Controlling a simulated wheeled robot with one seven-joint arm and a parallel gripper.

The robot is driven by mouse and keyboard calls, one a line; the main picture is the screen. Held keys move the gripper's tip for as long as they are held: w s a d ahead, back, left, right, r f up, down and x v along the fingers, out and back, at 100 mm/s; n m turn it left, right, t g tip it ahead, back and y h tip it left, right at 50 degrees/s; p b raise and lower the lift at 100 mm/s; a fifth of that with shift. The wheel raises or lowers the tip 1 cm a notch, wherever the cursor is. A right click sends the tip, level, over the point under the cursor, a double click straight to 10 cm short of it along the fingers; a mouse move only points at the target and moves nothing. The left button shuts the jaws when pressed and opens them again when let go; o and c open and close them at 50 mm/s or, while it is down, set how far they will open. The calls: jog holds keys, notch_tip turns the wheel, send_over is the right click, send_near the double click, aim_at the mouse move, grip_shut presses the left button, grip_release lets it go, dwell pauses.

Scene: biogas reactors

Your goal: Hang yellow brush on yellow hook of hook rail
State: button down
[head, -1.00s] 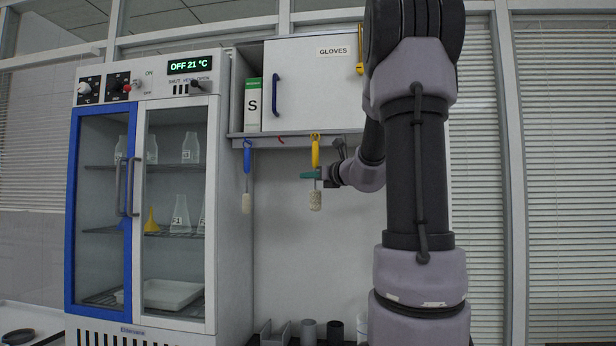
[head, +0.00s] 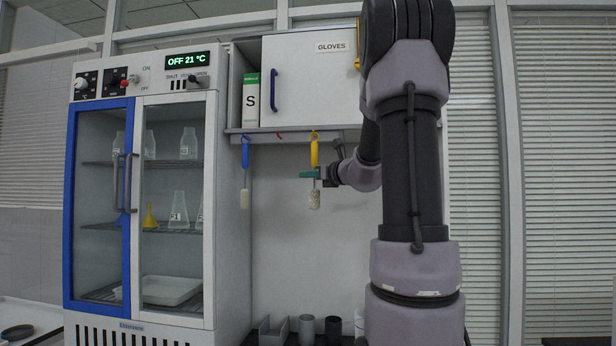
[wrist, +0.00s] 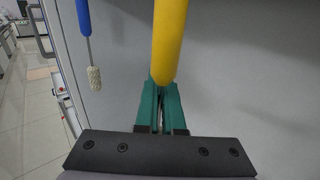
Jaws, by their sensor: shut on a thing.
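The yellow brush (head: 314,152) is upright, handle up and pale bristle head down. My gripper (head: 316,174), with green fingers, is shut on it just below the yellow handle. In the wrist view the yellow handle (wrist: 168,42) rises above the green fingers (wrist: 161,108), which hide the part between them. The top of the handle overlaps the hook rail (head: 262,138) under the wall cabinet. I cannot tell whether its top is on a hook. The yellow hook is not clearly visible.
A blue brush (head: 245,158) hangs from the rail to the left and also shows in the wrist view (wrist: 84,20). The glass-door incubator (head: 140,200) stands further left. Grey containers (head: 307,328) stand below. The wall under the rail is clear.

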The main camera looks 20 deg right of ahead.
jog(key=c, duration=1)
grip_release()
jog(key=shift+o, duration=0.2)
